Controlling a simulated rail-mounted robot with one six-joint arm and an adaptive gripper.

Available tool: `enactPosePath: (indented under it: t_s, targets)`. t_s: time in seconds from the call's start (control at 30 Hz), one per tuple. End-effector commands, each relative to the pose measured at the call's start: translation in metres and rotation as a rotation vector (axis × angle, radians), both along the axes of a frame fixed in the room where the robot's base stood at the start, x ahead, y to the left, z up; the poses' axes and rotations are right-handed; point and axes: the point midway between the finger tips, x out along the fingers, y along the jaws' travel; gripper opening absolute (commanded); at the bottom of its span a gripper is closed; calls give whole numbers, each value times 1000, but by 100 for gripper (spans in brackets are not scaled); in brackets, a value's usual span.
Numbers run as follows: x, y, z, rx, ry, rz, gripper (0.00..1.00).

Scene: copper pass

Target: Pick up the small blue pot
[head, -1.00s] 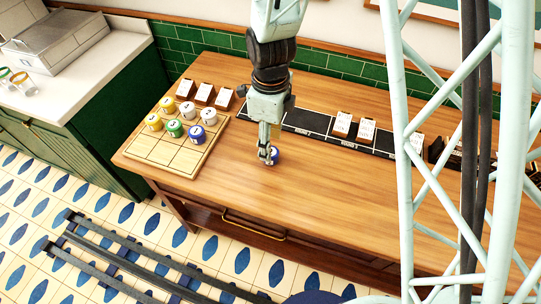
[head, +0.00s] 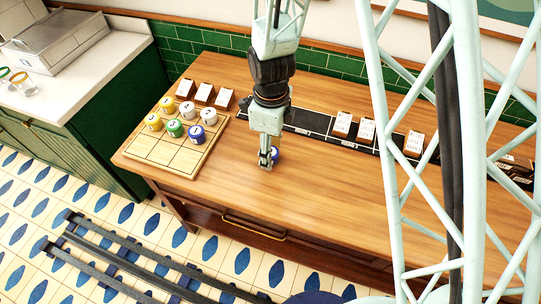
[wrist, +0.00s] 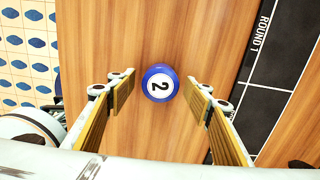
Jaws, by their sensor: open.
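The small blue pot (wrist: 160,83) has a white lid marked 2 and stands on the wooden table. In the wrist view it sits centred between the fingers, a little beyond their tips, with gaps on both sides. In the head view the blue pot (head: 276,153) shows partly behind my gripper (head: 266,158). In the wrist view my gripper (wrist: 162,86) is open and empty, its two fingers apart on either side of the pot. Another blue pot (head: 196,134) stands on the wooden grid board (head: 172,158).
Yellow, green and white pots stand on the board to the left. A black strip (wrist: 272,75) marked ROUND 1 lies along the table, with white cards (head: 366,131) on it. The table's front right is clear.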

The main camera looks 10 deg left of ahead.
Motion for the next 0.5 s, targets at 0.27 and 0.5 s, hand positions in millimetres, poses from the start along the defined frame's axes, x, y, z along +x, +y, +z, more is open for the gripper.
enactPosePath:
  t_s: [0.27, 0.5]
  targets:
    - [0, 0, -9, 1, -1, 0, 47]
    - [0, 0, -9, 1, -1, 0, 47]
